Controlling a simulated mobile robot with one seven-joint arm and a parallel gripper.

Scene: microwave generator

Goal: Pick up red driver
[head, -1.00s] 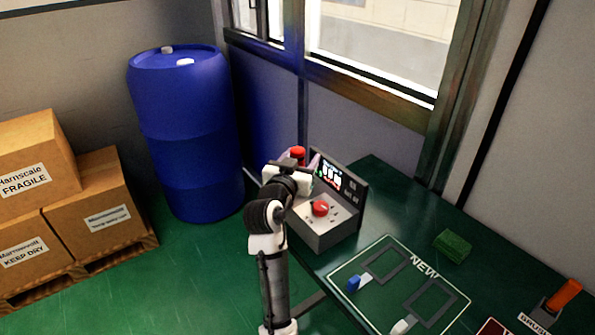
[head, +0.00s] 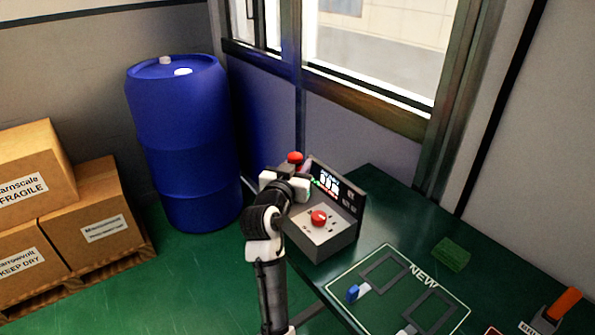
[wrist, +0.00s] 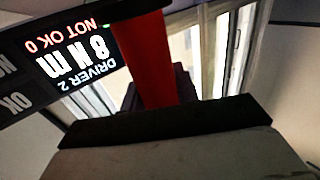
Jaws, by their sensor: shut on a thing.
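The red driver (head: 295,157) shows its red top just above my gripper (head: 292,178), at the back left of the grey control box, in the head view. Most of its body is hidden there by my gripper and arm. In the wrist view the red driver (wrist: 155,60) runs upright as a red shaft beyond the dark gripper edge (wrist: 165,122). My gripper is shut on it. Whether its lower end touches anything cannot be seen.
The control box (head: 330,243) with a red knob (head: 319,218) and lit screen (wrist: 75,50) stands close beside my gripper. The screen reads "DRIVER 2", "8 Nm", "NOT OK 0". A blue barrel (head: 185,140) and cartons (head: 90,205) stand left. A green block (head: 452,252) lies right.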

